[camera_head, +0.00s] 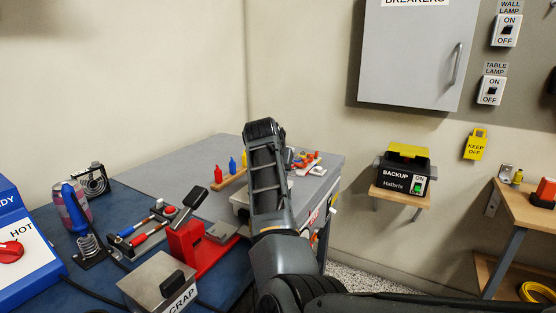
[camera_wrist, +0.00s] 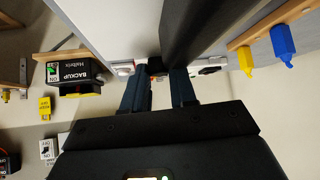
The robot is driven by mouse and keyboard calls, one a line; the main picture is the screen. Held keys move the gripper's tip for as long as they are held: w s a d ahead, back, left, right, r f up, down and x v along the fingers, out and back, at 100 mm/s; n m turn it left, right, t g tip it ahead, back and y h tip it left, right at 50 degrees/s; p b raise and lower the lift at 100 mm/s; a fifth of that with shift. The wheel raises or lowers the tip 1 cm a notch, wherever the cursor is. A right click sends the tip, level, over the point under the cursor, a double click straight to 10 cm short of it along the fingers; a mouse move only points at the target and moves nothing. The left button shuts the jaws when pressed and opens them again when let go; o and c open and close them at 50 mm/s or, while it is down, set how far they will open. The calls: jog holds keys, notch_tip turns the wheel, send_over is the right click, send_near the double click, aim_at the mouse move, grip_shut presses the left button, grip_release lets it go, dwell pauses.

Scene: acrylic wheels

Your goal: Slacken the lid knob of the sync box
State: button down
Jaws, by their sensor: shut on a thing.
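In the wrist view my gripper (camera_wrist: 158,74) has its two dark fingers closed around a small dark part (camera_wrist: 155,65) with a reddish patch, mostly hidden between the fingertips. It sits where the lid knob could be, but I cannot make out its shape. White pieces (camera_wrist: 122,68) show beside the fingertips. No sync box label is readable in either view. In the head view my arm reaches over the grey bench (camera_head: 190,160) and hides my gripper and what it holds.
A black backup unit (camera_head: 402,172) sits on a wall shelf (camera_head: 400,195) to the right. A scrap box (camera_head: 150,280) and red tool stand (camera_head: 187,243) are front left.

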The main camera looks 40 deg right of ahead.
jog(key=shift+n+t+y+p, duration=0.4)
jog(key=shift+n+p, duration=0.1)
jog(key=shift+n, duration=0.2)
jog(key=c, duration=0.9)
grip_release()
